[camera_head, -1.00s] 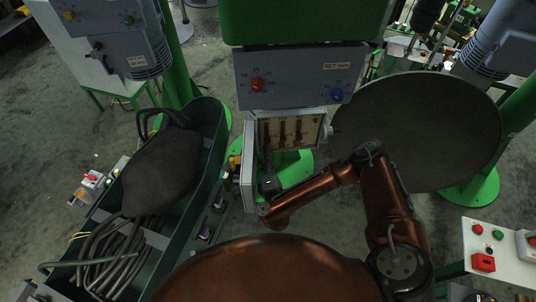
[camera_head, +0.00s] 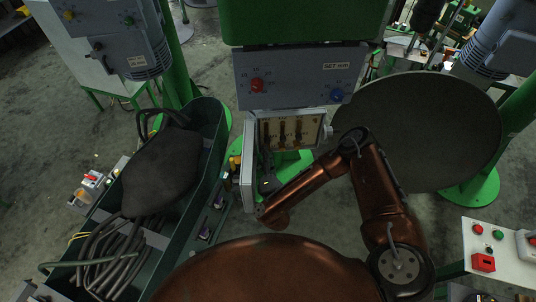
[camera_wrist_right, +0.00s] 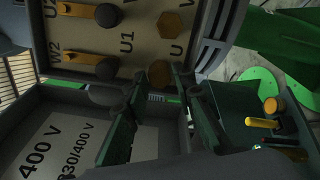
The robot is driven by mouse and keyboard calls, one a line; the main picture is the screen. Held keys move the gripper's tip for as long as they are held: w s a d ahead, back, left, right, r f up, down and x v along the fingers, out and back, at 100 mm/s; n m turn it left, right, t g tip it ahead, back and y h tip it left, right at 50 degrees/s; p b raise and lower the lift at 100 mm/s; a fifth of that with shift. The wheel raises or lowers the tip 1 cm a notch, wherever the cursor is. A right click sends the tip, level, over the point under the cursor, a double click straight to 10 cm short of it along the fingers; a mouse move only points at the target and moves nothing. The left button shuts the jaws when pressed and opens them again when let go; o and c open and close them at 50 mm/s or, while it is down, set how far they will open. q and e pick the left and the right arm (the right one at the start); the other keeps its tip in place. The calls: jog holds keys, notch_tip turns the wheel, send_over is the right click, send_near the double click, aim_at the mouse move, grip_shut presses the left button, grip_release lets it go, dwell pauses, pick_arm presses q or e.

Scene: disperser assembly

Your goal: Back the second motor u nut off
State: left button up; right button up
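The motor's open terminal box (camera_head: 291,113) is below the grey control panel in the head view. Whether a finger touches this nut I cannot tell. In the head view the right gripper (camera_head: 268,184) is small and dark beside the box. My left gripper is out of view.
The box's opened cover (camera_head: 248,168) stands at its left edge. A green trough (camera_head: 213,150) with a dark bag and cables lies to the left. A large round dark disc (camera_head: 420,130) is at the right. Brass strips and dark round knobs (camera_wrist_right: 107,68) sit near the bronze nuts.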

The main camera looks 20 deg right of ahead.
jog(key=shift+o, duration=1.3)
jog(key=shift+d+m, duration=0.1)
jog(key=shift+m, duration=0.2)
